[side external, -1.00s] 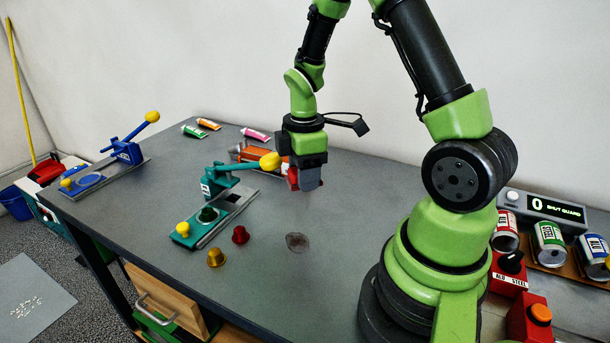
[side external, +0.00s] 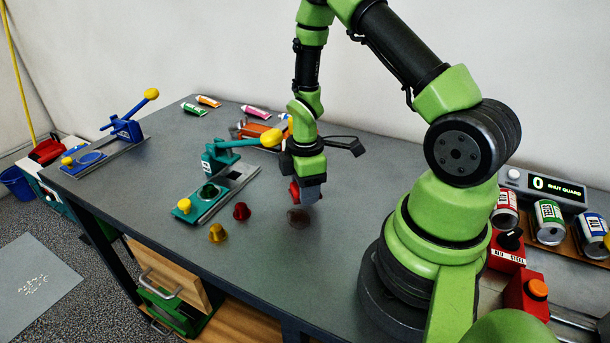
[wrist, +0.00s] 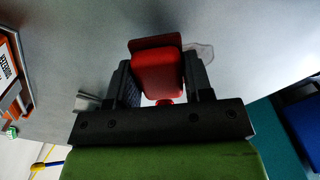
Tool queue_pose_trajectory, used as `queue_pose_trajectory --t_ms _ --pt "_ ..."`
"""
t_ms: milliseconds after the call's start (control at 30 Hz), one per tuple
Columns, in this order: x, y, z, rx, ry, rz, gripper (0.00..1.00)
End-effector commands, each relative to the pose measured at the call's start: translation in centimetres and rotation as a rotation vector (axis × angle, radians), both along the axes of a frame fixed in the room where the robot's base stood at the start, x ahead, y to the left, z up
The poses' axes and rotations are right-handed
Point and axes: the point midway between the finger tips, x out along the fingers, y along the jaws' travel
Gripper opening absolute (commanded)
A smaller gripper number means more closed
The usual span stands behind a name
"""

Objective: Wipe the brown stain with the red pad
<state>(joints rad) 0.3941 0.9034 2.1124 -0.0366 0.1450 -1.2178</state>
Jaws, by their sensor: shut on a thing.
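The brown stain (side external: 298,218) is a dark round patch on the grey table (side external: 262,262). My gripper (side external: 307,196) hangs just above and behind the stain in the side view. It is shut on the red pad (side external: 293,190), whose red edge shows at the left of the fingers. In the wrist view the red pad (wrist: 157,72) sits between the two dark fingers of my gripper (wrist: 160,85). A pale smudge-like outline shows right of the pad there; I cannot tell whether it is the stain. Whether the pad touches the table is hidden.
A blue press (side external: 125,132) and paint tubes (side external: 208,101) lie farther back. The table around the stain's front is clear.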

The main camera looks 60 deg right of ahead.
Motion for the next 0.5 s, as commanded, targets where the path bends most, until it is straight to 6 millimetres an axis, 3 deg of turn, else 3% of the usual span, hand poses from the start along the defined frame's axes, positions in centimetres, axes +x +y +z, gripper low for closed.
queue_pose_trajectory --t_ms 233,500 --pt "-0.1 0.0 -2.5 0.001 0.003 0.0 0.24" --pt "0.0 2.6 -2.1 0.0 0.0 0.004 0.24"
